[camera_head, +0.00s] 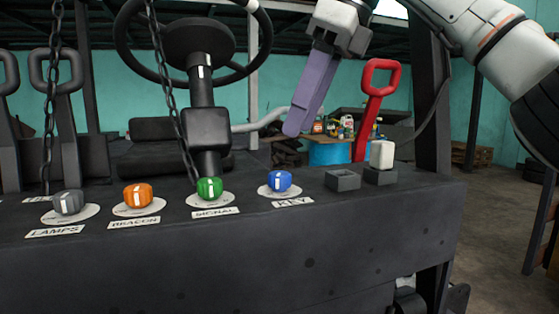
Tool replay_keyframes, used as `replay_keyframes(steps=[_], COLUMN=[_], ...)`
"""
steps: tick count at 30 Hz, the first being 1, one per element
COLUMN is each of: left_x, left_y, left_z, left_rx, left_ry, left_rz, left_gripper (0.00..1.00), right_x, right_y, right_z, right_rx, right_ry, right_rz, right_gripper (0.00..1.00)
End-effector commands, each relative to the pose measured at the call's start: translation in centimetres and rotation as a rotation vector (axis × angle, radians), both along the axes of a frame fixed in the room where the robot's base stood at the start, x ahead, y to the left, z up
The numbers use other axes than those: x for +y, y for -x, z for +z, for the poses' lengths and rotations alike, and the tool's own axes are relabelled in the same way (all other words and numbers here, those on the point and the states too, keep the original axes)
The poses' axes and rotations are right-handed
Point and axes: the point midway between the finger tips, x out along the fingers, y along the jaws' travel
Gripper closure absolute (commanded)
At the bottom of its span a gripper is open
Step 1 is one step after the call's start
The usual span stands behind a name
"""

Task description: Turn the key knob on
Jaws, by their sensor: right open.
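The key knob (280,181) is blue with a white mark and sits on a round white plate on the dark dashboard. A white label reading KEY (292,203) lies in front of it. The white mark on the knob looks about upright in the picture. My right gripper (292,132) hangs from the upper right with its long purple fingers pointing down, above and slightly right of the key knob, apart from it. It is open and holds nothing; its fingers overlap in this view. My left gripper is not in view.
Green signal (209,190), orange beacon (138,196) and grey lamps (68,203) knobs stand to the left. A red lever (372,105) and a white switch (382,155) stand to the right.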

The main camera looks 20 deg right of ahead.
Motion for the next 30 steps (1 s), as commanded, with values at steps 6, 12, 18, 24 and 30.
replay_keyframes(steps=[6, 12, 18, 24, 30], left_x=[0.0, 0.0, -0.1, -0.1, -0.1], left_y=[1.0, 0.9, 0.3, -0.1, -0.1], left_z=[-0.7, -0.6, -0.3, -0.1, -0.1], left_rx=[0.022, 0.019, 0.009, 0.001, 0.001], left_ry=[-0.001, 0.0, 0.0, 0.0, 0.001], left_rz=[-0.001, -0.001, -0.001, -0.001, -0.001], left_gripper=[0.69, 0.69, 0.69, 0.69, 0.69], right_x=[1.1, 2.1, 2.6, 2.6, 2.6], right_y=[-0.9, -1.7, -2.0, -2.0, -2.0], right_z=[-3.9, -6.7, -7.9, -8.0, -8.0], right_rx=[0.005, 0.003, 0.002, 0.002, 0.002], right_ry=[0.001, -0.001, -0.003, -0.003, -0.003], right_rz=[0.002, 0.0, -0.001, -0.001, 0.0], right_gripper=[0.52, 0.52, 0.52, 0.52, 0.74])
